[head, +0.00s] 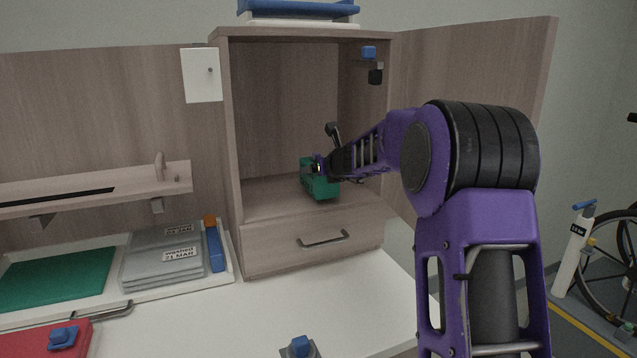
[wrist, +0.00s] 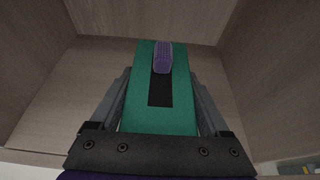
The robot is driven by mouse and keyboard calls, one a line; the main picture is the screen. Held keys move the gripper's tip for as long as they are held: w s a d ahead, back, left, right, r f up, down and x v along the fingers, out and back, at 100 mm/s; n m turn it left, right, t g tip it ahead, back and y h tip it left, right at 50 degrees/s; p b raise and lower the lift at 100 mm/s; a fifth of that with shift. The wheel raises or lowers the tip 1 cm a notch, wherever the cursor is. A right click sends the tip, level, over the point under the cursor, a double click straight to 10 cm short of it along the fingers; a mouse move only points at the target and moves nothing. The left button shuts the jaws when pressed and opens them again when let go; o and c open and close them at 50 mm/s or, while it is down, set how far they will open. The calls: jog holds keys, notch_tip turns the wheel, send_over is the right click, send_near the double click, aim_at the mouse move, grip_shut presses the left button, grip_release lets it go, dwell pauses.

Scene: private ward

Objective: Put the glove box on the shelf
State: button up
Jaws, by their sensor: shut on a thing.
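The glove box is a green box (head: 320,188) inside the open wooden cabinet, low over its shelf floor (head: 268,200). My gripper (head: 318,168) reaches in from the right and is shut on the box. In the wrist view the green box (wrist: 189,105) lies between both fingers, with a dark slot and a purple glove tip (wrist: 162,57) on its face. I cannot tell whether the box's underside touches the shelf floor. My gripper covers part of the box in the head view.
A drawer (head: 285,248) is shut below the cabinet opening. The cabinet door (head: 480,85) stands open at right, behind my arm. A blue-and-black fitting (head: 370,60) is on the inner right wall. A wall shelf (head: 60,197) and tray (head: 140,292) are at left. The white counter (head: 250,315) has free room.

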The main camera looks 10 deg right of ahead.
jog(key=shift+f, duration=0.7)
jog(key=shift+f, duration=0.15)
jog(key=o, duration=1.6)
jog(key=shift+c, duration=0.2)
jog(key=v, duration=1.2)
